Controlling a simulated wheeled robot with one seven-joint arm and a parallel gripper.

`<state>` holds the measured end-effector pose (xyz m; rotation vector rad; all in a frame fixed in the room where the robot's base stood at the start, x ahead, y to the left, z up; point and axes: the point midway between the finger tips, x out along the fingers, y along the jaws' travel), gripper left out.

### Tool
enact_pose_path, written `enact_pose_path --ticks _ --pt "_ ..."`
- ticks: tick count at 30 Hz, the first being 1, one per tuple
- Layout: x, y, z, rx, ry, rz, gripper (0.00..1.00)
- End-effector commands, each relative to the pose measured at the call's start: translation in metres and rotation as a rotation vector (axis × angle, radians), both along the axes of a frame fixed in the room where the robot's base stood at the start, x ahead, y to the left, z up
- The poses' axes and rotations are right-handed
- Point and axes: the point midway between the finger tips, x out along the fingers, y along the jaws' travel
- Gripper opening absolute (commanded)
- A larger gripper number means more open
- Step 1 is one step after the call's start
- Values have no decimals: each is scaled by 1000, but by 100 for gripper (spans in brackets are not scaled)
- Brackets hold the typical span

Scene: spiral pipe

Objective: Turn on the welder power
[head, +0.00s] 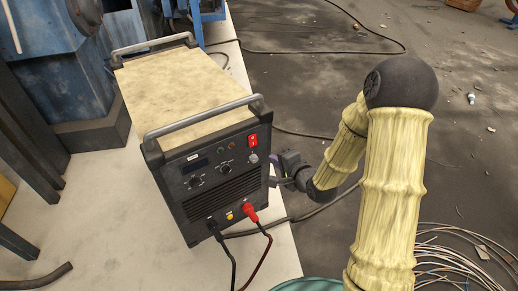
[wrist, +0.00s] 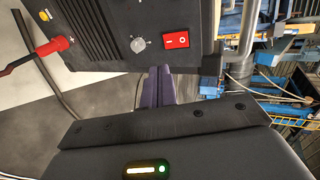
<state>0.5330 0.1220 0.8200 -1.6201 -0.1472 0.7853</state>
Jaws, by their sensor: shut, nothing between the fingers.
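The welder (head: 165,85) is a black box with a pale, stained top, standing on a light table. Its red power switch (head: 252,140) is at the upper right of the front panel. In the wrist view the switch (wrist: 176,40) shows "I" and "O" marks, beside a grey knob (wrist: 138,45). My gripper (head: 274,181) is just right of the panel in the head view, lower than the switch. In the wrist view its purple-grey fingers (wrist: 158,72) are together and empty, pointing at the panel close to the switch. I cannot tell whether they touch the panel.
A red cable plug (head: 250,214) and a black one hang cables from the panel's lower part. Metal handles (head: 205,115) rise above the welder's top. Blue machinery (head: 60,60) stands at the left. Coiled wire (head: 455,255) lies on the floor at right.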

Motion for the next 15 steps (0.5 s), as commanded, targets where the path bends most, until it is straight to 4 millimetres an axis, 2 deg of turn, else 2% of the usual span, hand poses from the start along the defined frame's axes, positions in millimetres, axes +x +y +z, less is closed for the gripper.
enact_pose_path --ticks 10,15 --pt "47 33 -26 0 0 2 0" --pt "70 48 -29 0 -1 1 0"
